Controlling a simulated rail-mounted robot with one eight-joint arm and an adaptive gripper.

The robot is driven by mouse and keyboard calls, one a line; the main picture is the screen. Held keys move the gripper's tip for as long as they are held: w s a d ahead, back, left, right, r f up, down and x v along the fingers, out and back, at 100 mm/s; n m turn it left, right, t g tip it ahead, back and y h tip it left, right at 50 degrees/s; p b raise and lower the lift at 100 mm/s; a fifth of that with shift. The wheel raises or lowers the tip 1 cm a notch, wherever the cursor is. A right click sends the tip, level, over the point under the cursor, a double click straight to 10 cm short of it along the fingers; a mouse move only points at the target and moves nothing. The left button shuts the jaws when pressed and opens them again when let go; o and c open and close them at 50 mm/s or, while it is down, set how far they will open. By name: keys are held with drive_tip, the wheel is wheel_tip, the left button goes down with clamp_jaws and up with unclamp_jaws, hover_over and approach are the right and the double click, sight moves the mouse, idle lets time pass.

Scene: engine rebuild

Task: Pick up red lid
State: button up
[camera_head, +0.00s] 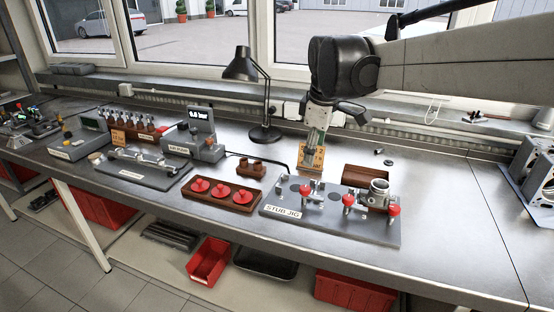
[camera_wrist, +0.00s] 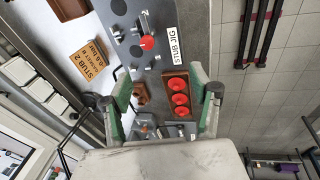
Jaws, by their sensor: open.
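Three red lids with raised knobs sit in a row in a brown holder (camera_head: 229,203): a left lid (camera_head: 199,185), a middle lid (camera_head: 221,191) and a right lid (camera_head: 243,197). My gripper (camera_head: 315,142) hangs over the bench, right of and behind the holder and apart from it. In the wrist view my gripper (camera_wrist: 160,76) is open and empty. The holder (camera_wrist: 168,76) and the lids (camera_wrist: 179,99) show beyond and between its green-grey fingers.
A grey plate labelled STUB JIG (camera_head: 330,224) with red-knobbed clamps stands right of the holder. A small brown block (camera_head: 252,167) sits behind the lids, near a black lamp (camera_head: 264,132). An orange card (camera_head: 311,160) stands near my gripper.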

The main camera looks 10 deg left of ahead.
drive_tip(key=w+a+f+n+g+p, duration=0.1)
drive_tip(key=w+a+n, duration=0.15)
drive_tip(key=a, duration=0.25)
drive_tip(key=w+a+f+n, duration=0.2)
drive_tip(key=w+a, duration=0.1)
drive_tip(key=a, duration=0.2)
drive_tip(key=n+g+h+p, duration=0.1)
drive_tip(key=n+g+p, duration=0.1)
drive_tip(key=n, duration=0.3)
hover_over(242, 191)
wheel_tip(242, 191, down, 8)
drive_tip(key=r, duration=0.1)
drive_tip(key=f, duration=0.8)
drive_tip(key=shift+w+d+f, duration=0.15)
drive_tip(key=shift+w+d, duration=0.05)
drive_tip(key=shift+w, duration=0.1)
drive_tip(key=shift+s+a+f, duration=0.1)
drive_tip(key=shift+s+f, duration=0.05)
drive_tip(key=shift+f, duration=1.2)
drive_tip(key=shift+s+a+f, duration=0.1)
drive_tip(key=shift+f, duration=1.2)
drive_tip(key=c, duration=0.5)
